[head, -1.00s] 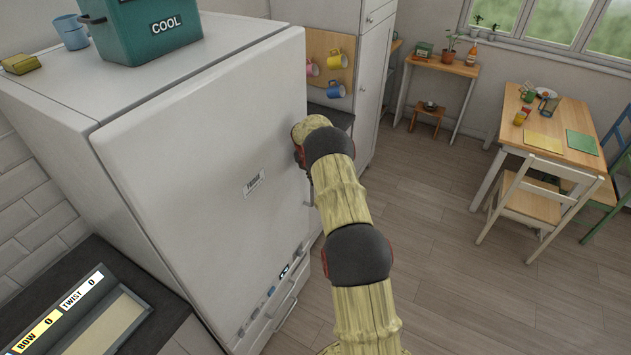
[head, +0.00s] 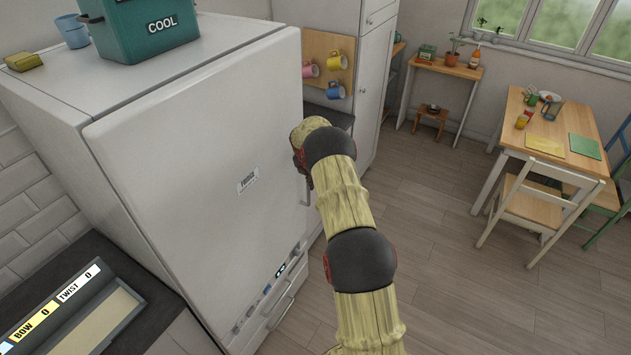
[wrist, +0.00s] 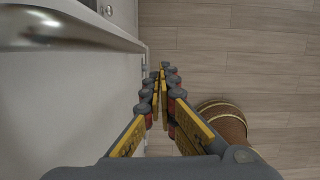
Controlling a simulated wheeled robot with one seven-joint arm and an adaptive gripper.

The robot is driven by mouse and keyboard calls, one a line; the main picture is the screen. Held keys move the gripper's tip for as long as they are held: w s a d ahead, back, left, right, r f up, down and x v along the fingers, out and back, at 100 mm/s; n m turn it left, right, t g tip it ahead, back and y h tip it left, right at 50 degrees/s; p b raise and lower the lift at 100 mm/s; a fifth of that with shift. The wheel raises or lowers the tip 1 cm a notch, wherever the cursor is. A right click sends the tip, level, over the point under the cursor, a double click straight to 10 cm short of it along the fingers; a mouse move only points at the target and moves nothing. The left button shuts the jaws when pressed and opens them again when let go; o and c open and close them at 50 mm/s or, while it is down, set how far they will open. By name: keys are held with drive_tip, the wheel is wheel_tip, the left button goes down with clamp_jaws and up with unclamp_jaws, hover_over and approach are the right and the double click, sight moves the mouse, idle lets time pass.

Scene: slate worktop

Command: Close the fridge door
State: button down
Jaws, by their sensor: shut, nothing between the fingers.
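The white fridge door (head: 190,160) fills the left of the head view and stands close to the fridge body; a thin dark line runs along its top edge. I cannot tell whether it is fully shut. Its grey handle (head: 307,190) shows at the right edge, partly behind my arm. In the wrist view the handle bar (wrist: 75,32) crosses the upper left, over the white door face (wrist: 75,105). My gripper (wrist: 163,72) is shut and empty, beside the door on its right; I cannot tell if it touches. In the head view my arm hides its fingers.
A green COOL box (head: 150,30) and a blue cup (head: 72,32) stand on the fridge top. A tall white cabinet (head: 375,85) stands behind. A brown banded round thing (wrist: 224,120) is on the right in the wrist view.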

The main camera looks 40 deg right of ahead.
wheel_tip(320, 180, up, 10)
drive_tip(key=s+b, duration=0.1)
drive_tip(key=s, duration=0.1)
drive_tip(key=shift+s+a+f, duration=0.15)
drive_tip(key=shift+a+f, duration=0.05)
drive_tip(key=shift+a, duration=0.25)
